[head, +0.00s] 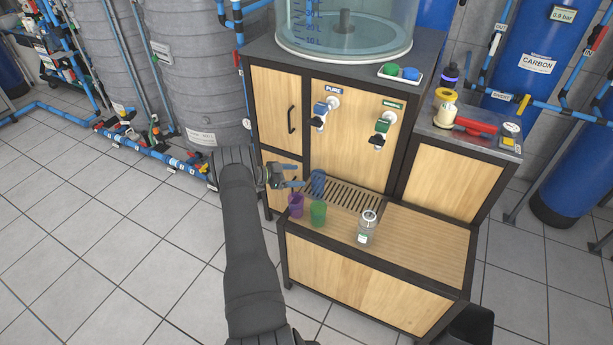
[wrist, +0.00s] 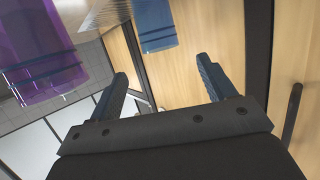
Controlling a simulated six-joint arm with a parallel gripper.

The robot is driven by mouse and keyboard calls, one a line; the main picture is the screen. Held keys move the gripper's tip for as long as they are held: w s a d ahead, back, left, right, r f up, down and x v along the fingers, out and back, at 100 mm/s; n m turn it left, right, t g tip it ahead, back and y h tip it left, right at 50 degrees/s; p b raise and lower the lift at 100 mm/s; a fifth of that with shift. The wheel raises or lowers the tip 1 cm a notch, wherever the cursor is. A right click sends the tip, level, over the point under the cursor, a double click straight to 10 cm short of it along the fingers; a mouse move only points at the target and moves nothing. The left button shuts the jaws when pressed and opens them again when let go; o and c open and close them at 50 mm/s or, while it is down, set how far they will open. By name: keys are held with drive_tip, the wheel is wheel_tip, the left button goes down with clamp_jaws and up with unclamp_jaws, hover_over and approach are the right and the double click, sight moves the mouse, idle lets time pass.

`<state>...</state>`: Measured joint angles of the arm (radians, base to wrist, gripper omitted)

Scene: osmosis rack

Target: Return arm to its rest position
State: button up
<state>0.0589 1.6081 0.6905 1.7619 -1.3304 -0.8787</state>
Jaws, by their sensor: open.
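My gripper (head: 292,175) is open and empty in the head view, at the left side of the wooden cabinet, near the left end of the drip grate. In the wrist view its two dark fingers (wrist: 165,85) stand wide apart with nothing between them. My arm reaches up from the bottom of the head view. A blue cup (head: 318,182) stands on the grate just right of the fingers, apart from them as far as I can tell. It also shows at the top of the wrist view (wrist: 155,25).
A purple cup (head: 296,205), a green cup (head: 318,213) and a clear jar (head: 367,228) stand on the lower counter (head: 425,240). Two taps (head: 321,112) (head: 381,130) are on the cabinet front (head: 350,150). Grey tanks (head: 195,70) stand behind left. The tiled floor (head: 110,250) at left is clear.

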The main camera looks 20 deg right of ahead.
sight(324, 174)
drive_tip(key=shift+v, duration=0.85)
drive_tip(key=shift+d, duration=0.1)
drive_tip(key=x, duration=1.1)
drive_tip(key=shift+s+d+f, duration=0.1)
drive_tip(key=shift+d+f, duration=0.1)
drive_tip(key=shift+d, duration=0.1)
drive_tip(key=shift+d+r, duration=0.1)
drive_tip(key=shift+r, duration=1.55)
